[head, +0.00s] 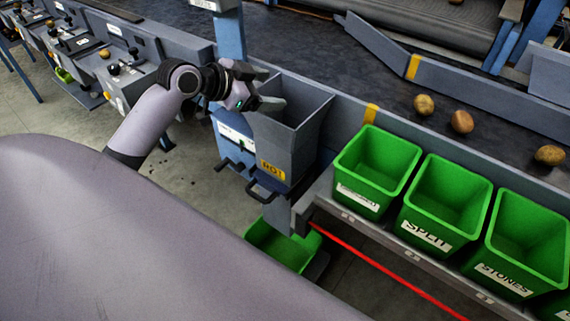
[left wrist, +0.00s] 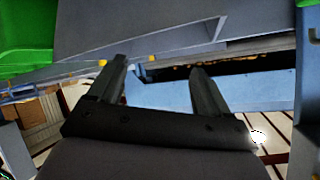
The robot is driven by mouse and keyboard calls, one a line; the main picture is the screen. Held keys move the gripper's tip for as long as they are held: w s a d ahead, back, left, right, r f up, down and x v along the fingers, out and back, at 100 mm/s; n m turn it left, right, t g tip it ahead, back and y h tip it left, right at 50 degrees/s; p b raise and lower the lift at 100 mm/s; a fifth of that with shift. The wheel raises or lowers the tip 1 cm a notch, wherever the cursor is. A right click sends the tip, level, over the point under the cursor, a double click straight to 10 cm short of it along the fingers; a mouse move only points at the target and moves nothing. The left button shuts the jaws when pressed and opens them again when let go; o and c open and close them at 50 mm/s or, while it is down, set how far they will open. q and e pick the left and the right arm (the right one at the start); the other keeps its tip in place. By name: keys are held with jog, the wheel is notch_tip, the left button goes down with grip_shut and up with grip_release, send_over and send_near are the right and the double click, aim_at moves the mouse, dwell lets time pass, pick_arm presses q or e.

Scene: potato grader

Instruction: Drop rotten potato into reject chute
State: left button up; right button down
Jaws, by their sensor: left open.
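The reject chute (head: 283,150) is a grey open-topped hopper with a yellow "ROT" label, in the middle of the head view. My left gripper (head: 275,89) is at the chute's upper rim, over its left side of the opening, with fingers apart. In the left wrist view the two fingers (left wrist: 160,67) are spread with nothing between them. No potato shows in the gripper; the inside bottom of the chute is hidden. Three potatoes lie on the dark belt: one (head: 424,105), a reddish-brown one (head: 462,121) and one (head: 549,155) at right. I cannot tell whether any is rotten.
Green bins stand right of the chute, including "SPLIT" (head: 427,235) and "STONES" (head: 503,280). Another green bin (head: 268,235) sits below the chute. A blue post (head: 230,35) rises behind my left gripper. A red strip (head: 385,270) runs along the front.

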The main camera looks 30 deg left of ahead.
pick_arm(q)
jog(key=shift+v, duration=2.4)
pick_arm(e)
jog(key=shift+f, duration=0.2)
